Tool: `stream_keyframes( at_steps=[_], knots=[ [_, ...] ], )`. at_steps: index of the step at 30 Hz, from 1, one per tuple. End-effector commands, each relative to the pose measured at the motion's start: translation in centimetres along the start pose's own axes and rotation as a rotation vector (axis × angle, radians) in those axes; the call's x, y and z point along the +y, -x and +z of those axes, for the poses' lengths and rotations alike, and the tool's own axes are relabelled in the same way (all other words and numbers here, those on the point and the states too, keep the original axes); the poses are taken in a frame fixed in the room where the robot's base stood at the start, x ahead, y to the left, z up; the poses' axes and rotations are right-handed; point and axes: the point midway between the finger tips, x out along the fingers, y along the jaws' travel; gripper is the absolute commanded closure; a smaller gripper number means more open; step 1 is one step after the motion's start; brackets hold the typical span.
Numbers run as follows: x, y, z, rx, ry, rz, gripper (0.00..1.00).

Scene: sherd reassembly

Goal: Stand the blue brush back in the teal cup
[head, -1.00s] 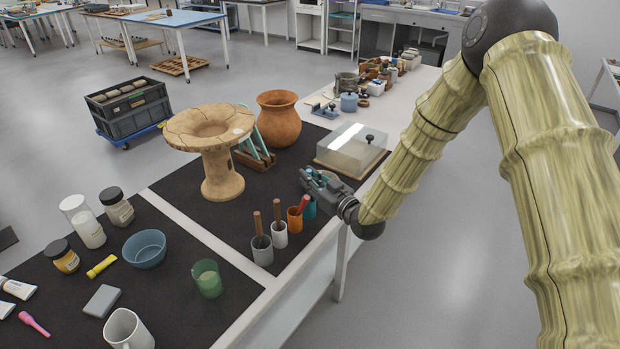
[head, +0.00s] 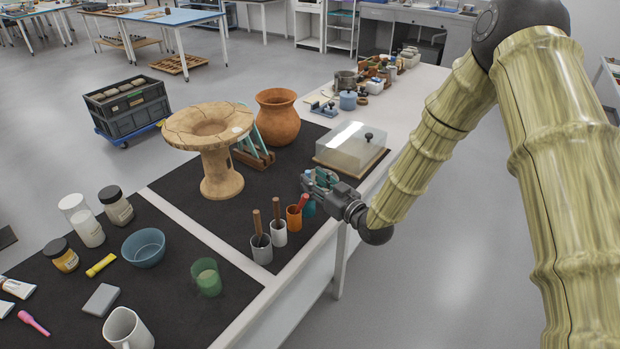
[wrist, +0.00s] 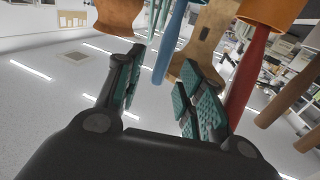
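The teal cup (head: 309,208) stands at the table's right edge, just below my gripper (head: 322,180), which partly hides it in the head view. In the wrist view, which looks upside down, the blue brush's handle (wrist: 169,45) runs between the two spread fingers of my gripper (wrist: 160,95). A visible gap separates the handle from each finger. The handle's other end runs to the top edge, by a sliver of teal, so it appears to stand in the teal cup, tilted; its base is out of frame. The brush is hard to make out in the head view.
An orange cup (head: 293,219) with a red-handled brush (wrist: 247,75) stands right beside the teal cup. White (head: 279,234) and grey (head: 261,251) cups with brown handles stand nearer. A glass-covered box (head: 350,148) is behind, and a clay stand (head: 221,175) is to the left.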

Motion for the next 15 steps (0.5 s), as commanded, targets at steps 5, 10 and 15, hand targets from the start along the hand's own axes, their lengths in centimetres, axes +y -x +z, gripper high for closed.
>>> stream_keyframes(
  at_steps=[5, 10, 15],
  knots=[
    [0.1, 3.5, 0.0, -0.001, -0.001, 0.002, 0.62],
    [0.1, 6.3, 0.1, -0.001, -0.001, 0.002, 0.62],
    [0.1, 8.3, 0.0, 0.0, 0.0, 0.001, 0.62]
  ],
)
